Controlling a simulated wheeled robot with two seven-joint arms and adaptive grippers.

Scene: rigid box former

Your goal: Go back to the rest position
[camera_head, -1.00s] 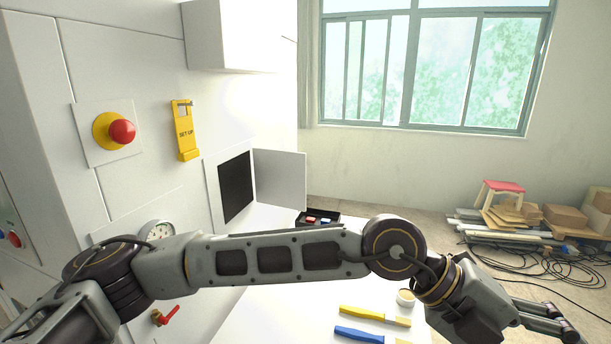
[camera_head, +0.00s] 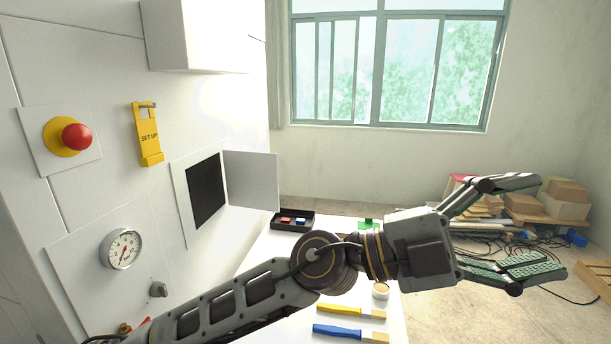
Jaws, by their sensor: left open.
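My left gripper (camera_head: 530,226) is open and empty, its two fingers spread wide and pointing right. It is held in the air past the right edge of the white table (camera_head: 262,312). My left arm crosses the lower part of the view from the lower left, above the table. My right gripper does not show.
The white machine has an emergency button (camera_head: 76,136), a yellow set-up tag (camera_head: 148,136), a gauge (camera_head: 122,249) and an open hatch door (camera_head: 250,180). The table bears a black tray (camera_head: 292,226), a yellow-handled tool (camera_head: 340,310), a blue-handled tool (camera_head: 338,331) and a small cup (camera_head: 380,291). Boxes (camera_head: 562,200) lie behind.

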